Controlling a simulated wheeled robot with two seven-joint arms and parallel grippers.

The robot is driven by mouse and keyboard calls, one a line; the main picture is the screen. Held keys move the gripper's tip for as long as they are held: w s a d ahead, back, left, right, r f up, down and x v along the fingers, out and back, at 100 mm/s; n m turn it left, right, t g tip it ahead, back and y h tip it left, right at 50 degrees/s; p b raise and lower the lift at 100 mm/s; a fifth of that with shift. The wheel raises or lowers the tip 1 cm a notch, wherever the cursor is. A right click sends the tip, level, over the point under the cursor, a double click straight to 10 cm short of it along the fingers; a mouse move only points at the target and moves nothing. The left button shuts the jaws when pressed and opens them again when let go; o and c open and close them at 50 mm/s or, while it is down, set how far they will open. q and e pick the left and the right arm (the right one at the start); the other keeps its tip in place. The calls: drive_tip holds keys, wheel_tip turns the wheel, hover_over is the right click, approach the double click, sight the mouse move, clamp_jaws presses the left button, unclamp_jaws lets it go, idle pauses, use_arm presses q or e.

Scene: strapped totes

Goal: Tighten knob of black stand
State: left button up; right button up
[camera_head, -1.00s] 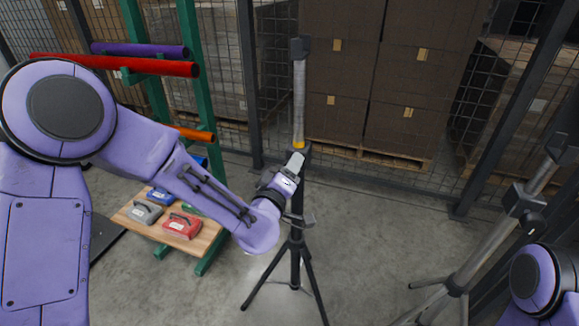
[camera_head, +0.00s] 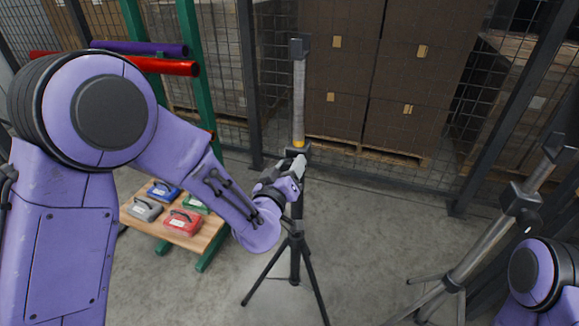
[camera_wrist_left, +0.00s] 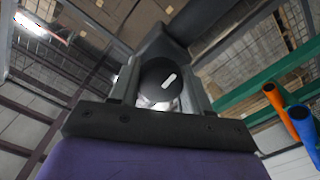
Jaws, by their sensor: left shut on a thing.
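The black stand (camera_head: 296,248) stands upright on a tripod base in the middle of the head view, with a grey upper pole (camera_head: 299,95) and a yellow band above its collar. Its round black knob (camera_wrist_left: 158,77) with a white mark faces the left wrist camera. My left gripper (camera_head: 299,162) is at the collar, below the yellow band. In the wrist view its fingers stand on both sides of the knob, shut on it. The knob is hidden by the gripper in the head view. My right gripper is out of view; only part of that arm shows.
A second, silver stand (camera_head: 483,254) is at the right. A small wooden table (camera_head: 208,236) with several coloured cases is at the left, beside a green rack (camera_head: 196,100) with pipes. Mesh fencing and stacked boxes (camera_head: 400,80) are behind. Floor between the stands is clear.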

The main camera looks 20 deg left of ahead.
use_arm(q)
drive_tip(key=shift+w+a+r, duration=0.1)
drive_tip(key=shift+r, duration=0.15)
drive_tip(key=o, duration=1)
drive_tip(key=shift+f, duration=0.15)
drive_tip(key=s+p, duration=0.2)
drive_tip(key=s, duration=0.3)
drive_tip(key=s+p, duration=0.2)
drive_tip(key=s, duration=0.3)
drive_tip(key=shift+s+a, duration=0.2)
drive_tip(key=shift+s, duration=0.1)
